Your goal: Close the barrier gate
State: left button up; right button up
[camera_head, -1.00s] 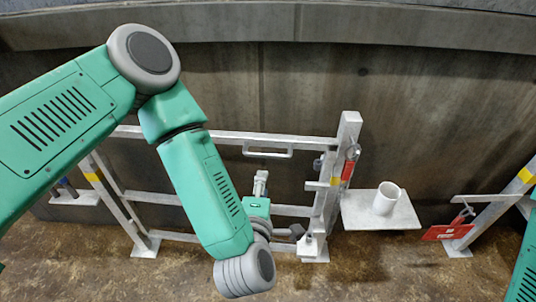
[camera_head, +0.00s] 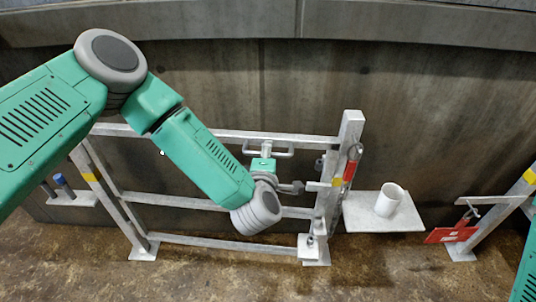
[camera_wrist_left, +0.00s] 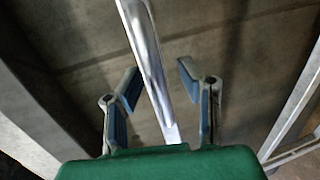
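The barrier gate is a grey metal frame with a top rail (camera_head: 225,134) and lower rails, left of an upright post (camera_head: 347,135). A loop handle (camera_head: 284,153) sits on its top rail. My left gripper (camera_head: 266,150) is at this handle, its fingers small and partly lost against it in the head view. In the left wrist view my left gripper (camera_wrist_left: 160,68) is open, with a shiny metal bar (camera_wrist_left: 142,32) running between its fingers. Gaps show on both sides of the bar. My right gripper is out of view; only part of my right arm shows.
A white mug (camera_head: 389,200) stands on a small metal shelf (camera_head: 365,221) right of the post. A red latch part (camera_head: 349,170) is on the post. Another slanted post (camera_head: 498,212) with a red plate (camera_head: 452,234) stands at right. A concrete wall rises behind.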

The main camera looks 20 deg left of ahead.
aim_at(271, 139)
pick_arm(q)
grip_shut()
jog(key=shift+n+y, duration=0.5)
jog(key=shift+y, duration=0.3)
jog(key=x, duration=0.2)
jog(key=b+x, duration=0.1)
jog(key=x, duration=0.3)
jog(key=shift+w+d+r+b, duration=0.2)
jog(key=shift+d+r+b, duration=0.15)
jog(key=shift+d+r, duration=0.05)
grip_release()
jog(key=shift+r, duration=0.1)
jog(key=shift+s, duration=0.1)
jog(key=shift+s, duration=0.15)
jog(key=v, duration=1.1)
jog(key=shift+s+r, duration=0.2)
jog(key=shift+r, duration=0.05)
jog(key=shift+d, duration=0.15)
